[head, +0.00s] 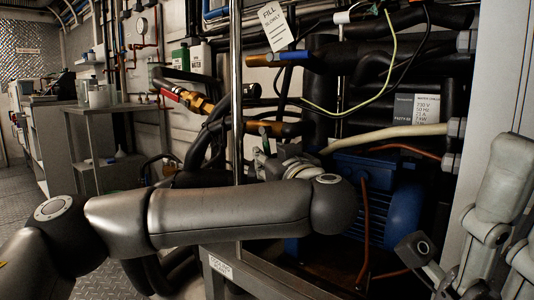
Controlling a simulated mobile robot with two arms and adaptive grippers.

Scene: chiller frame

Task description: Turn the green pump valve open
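The blue pump motor (398,205) sits low in the frame, partly covered by my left arm. My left arm crosses the picture from the left, and its wrist bends back near the motor. Grey parts by the pipes (268,158) look like my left gripper, but its fingertips are not clear. My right gripper (468,262) shows in part at the lower right, close to the camera. Its finger spacing is not clear, and I see nothing held in it.
A red-handled brass valve (185,98) and a blue-handled pipe (293,56) are above my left arm. A thin upright post (237,90) stands before the pipes. A yellow-green wire (392,60) and cream hose (385,135) cross the right side. Left is a grey side table (105,107).

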